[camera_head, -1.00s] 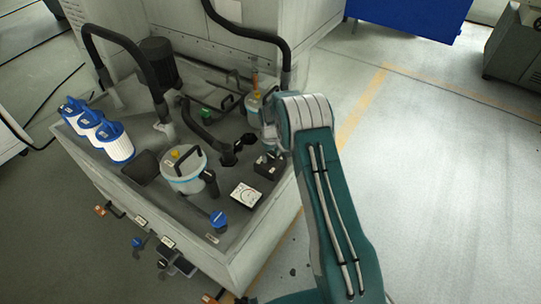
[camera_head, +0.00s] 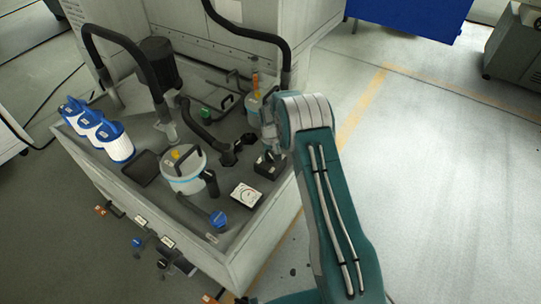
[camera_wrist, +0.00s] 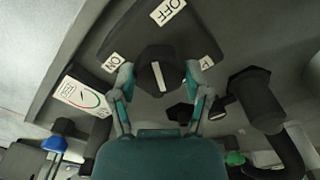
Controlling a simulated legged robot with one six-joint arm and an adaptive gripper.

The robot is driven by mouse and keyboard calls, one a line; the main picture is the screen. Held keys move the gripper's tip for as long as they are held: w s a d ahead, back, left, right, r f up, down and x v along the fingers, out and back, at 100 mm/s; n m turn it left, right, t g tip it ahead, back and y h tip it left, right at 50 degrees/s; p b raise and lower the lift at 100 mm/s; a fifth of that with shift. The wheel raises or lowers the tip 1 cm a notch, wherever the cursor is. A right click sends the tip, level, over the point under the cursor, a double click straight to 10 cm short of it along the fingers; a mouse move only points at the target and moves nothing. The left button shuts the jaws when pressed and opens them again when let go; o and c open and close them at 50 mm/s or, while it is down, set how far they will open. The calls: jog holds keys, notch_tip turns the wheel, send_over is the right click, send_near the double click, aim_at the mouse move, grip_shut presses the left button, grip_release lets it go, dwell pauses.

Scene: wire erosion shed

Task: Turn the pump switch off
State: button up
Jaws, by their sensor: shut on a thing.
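The pump switch is a dark box with a black knob (camera_wrist: 158,72) that carries a white line. In the wrist view the line runs nearly upright in the picture; I cannot tell which end is the pointer. An "ON" label (camera_wrist: 113,62) sits left of the knob, an "OFF" label (camera_wrist: 167,12) above it, and a partly hidden label on the right. My gripper (camera_wrist: 166,76) has one finger on each side of the knob and is shut on it. In the head view the switch box (camera_head: 267,168) stands just below my gripper, whose fingers are hard to make out.
A white gauge (camera_head: 245,196) and a blue-capped valve (camera_head: 218,220) are close by. A lidded canister (camera_head: 184,175), black hoses (camera_head: 205,132) and several blue-topped filters (camera_head: 118,148) crowd the tank. The floor to the right is open.

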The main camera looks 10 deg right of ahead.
aim_at(270, 156)
jog(key=shift+s+f, duration=0.1)
jog(key=shift+f, duration=0.05)
jog(key=o, duration=1.1)
jog(key=shift+o, duration=0.2)
jog(key=shift+r, duration=0.2)
notch_tip(270, 156, up, 12)
jog(key=shift+f, duration=0.15)
